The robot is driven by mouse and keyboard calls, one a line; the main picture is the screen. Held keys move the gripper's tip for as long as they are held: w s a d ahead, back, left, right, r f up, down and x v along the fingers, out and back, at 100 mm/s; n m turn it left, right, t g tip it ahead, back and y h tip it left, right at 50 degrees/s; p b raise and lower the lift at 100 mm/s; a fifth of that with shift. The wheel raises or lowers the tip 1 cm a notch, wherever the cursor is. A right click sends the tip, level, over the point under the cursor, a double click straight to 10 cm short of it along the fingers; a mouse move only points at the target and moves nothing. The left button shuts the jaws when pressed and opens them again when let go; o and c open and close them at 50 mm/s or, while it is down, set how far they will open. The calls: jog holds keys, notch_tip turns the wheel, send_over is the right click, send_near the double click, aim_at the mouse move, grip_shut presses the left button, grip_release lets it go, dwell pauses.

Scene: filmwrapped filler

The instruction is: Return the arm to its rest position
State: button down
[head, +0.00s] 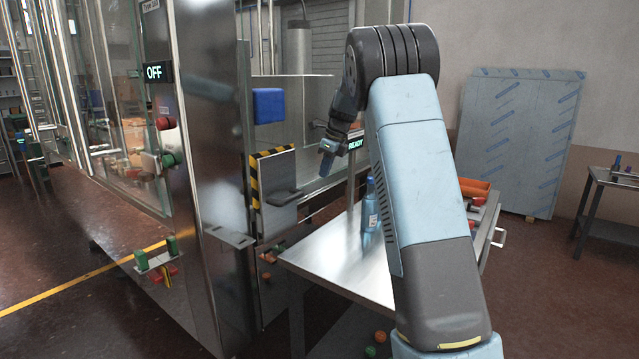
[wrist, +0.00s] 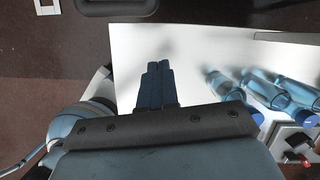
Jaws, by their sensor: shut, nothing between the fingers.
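My arm rises from the bottom right of the head view and bends over at the top, with the forearm reaching away to the left. My gripper (head: 327,163) hangs at its end, pointing down, in front of the machine and above the left side of the steel table (head: 335,250). In the wrist view my gripper (wrist: 159,68) has its two blue fingers together with nothing between them. The pale table top (wrist: 135,50) lies below them.
A blue bottle (head: 370,205) stands on the table beside my arm. Several blue bottles (wrist: 265,88) show right of the fingers in the wrist view. A film-wrapped panel (head: 520,140) leans on the back wall.

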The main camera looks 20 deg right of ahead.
jog(key=s+a+r+n+t, duration=0.1)
jog(key=s+r+n, duration=0.3)
jog(key=s, duration=0.5)
jog(key=s+a+r+n, duration=0.1)
jog(key=s+r+n, duration=0.35)
jog(key=s, duration=0.45)
jog(key=s+a+r+n+t, duration=0.1)
jog(key=s+a+r+n, duration=0.15)
jog(key=s+n, duration=0.45)
jog(key=s+f+n+h, duration=0.1)
jog(key=s+f+n, duration=0.1)
jog(key=s, duration=0.6)
jog(key=s+a+f+n+t, duration=0.1)
jog(key=s+f+n, duration=0.1)
jog(key=s+n, duration=0.3)
jog(key=s+f+n+h, duration=0.1)
jog(key=s+f+n, duration=0.1)
jog(key=s, duration=0.9)
jog(key=shift+a+f+n+h, duration=0.3)
jog(key=shift+a+n, duration=0.1)
jog(key=shift+n, duration=0.45)
